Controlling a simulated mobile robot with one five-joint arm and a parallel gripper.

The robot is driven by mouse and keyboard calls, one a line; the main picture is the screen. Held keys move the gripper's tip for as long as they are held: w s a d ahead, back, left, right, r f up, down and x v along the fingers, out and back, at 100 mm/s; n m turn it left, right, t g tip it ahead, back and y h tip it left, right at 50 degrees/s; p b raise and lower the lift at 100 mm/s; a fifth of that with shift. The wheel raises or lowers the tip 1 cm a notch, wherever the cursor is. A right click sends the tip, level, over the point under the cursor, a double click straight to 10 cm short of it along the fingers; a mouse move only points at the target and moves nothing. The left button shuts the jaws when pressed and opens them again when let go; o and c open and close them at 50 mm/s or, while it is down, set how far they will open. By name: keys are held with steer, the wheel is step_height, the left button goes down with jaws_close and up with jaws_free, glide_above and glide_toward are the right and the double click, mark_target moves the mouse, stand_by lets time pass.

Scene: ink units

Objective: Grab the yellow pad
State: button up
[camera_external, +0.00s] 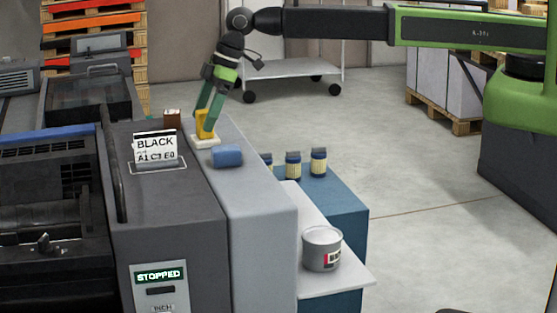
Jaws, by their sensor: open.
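The yellow pad (205,122) stands upright on a small white base (205,141) on the light grey ledge of the machine. My gripper (206,120) points down over it, with its green fingers around or just beside the pad's upper part. The gripper is open. I cannot tell from this view whether either finger touches the pad. Part of the pad is hidden behind the near finger.
A card marked BLACK (155,147) stands on the machine. Small jars (293,165) and a grey tin (322,249) are to the right.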

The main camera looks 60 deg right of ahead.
mark_target(198, 138)
steer(key=b+x, duration=0.3)
steer(key=x, duration=0.1)
steer(key=shift+d+f, duration=0.1)
steer(key=shift+f, duration=0.35)
steer(key=shift+r, duration=0.2)
steer(key=shift+c, duration=0.4)
steer(key=c, duration=1.4)
steer(key=shift+c, duration=0.2)
steer(key=shift+r, duration=0.1)
steer(key=r+p, duration=0.3)
steer(key=d+r+p, duration=0.1)
steer(key=r+p, duration=0.1)
steer(key=shift+s+r, duration=0.1)
steer(key=d+r+p, duration=0.5)
steer(key=d+p, duration=0.1)
steer(key=d, duration=0.4)
steer(key=shift+s+d+r, duration=0.2)
steer(key=shift+d+r, duration=0.15)
